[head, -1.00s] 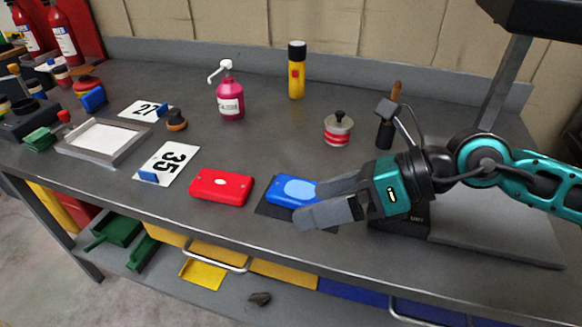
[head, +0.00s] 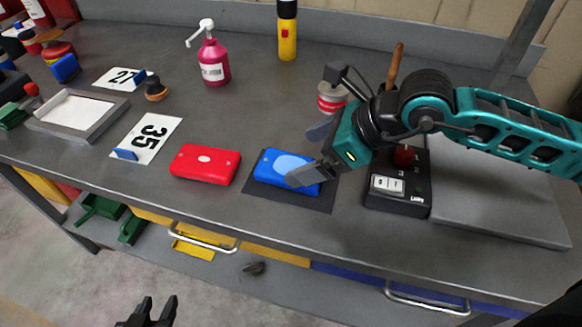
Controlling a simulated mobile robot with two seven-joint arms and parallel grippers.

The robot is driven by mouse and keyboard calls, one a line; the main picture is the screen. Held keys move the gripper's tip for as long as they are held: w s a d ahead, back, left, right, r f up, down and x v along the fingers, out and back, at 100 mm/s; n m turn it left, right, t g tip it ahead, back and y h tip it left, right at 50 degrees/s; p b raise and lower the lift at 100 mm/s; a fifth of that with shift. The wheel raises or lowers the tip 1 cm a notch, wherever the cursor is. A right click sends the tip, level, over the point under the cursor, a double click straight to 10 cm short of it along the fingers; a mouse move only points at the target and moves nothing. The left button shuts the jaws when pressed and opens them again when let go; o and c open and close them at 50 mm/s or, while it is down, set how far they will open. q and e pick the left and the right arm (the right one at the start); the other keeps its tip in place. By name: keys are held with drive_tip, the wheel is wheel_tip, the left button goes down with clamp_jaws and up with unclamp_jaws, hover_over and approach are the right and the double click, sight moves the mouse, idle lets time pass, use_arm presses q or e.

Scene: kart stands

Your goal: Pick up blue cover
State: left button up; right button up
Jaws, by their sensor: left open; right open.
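The blue cover (head: 272,164), a flat blue block with a light blue oval on top, lies on a dark mat (head: 262,193) near the bench's front edge. My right gripper (head: 307,154) comes in from the right and is open and empty. Its near finger overlaps the cover's right part in the picture; its other finger is behind and to the right of the cover. I cannot tell whether it touches the cover. My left gripper (head: 157,304) shows only its dark, spread fingertips at the bottom edge, open and empty, in front of the bench.
A red cover (head: 205,164) lies just left of the blue one. A black control box (head: 400,190) stands to the right, and a red-and-white tin (head: 332,100) behind my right gripper. A pink pump bottle (head: 213,62) stands farther back. Number cards and a frame (head: 75,112) lie left.

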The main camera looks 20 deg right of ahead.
sight(283, 164)
drive_tip(key=shift+x, duration=2.85)
drive_tip(key=c, duration=1)
